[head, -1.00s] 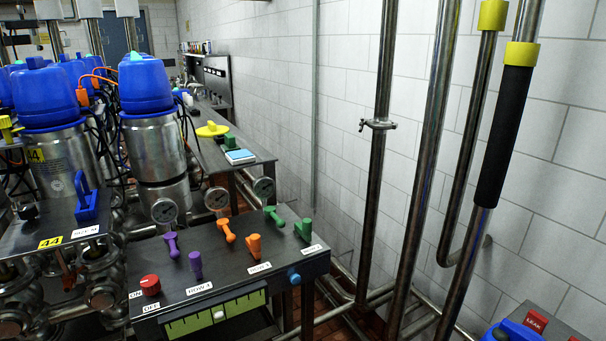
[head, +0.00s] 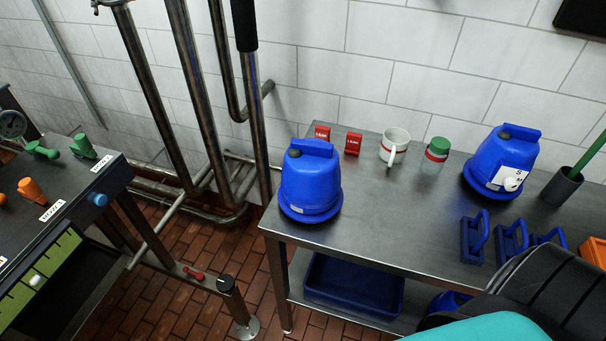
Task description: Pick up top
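A blue valve top (head: 310,180) stands upright on the left end of the steel table (head: 385,222). A second blue top (head: 502,162) stands further right on the same table, near the wall, with a white label and a small white part on its side. Neither of my grippers shows in the head view, and nothing is seen touching either top.
Two red blocks (head: 353,143), a white mug (head: 395,146) and a green-lidded jar (head: 436,150) stand along the back. Several blue handles (head: 474,240) and a dark cup (head: 561,188) are at right. Pipes (head: 185,100) rise left of the table.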

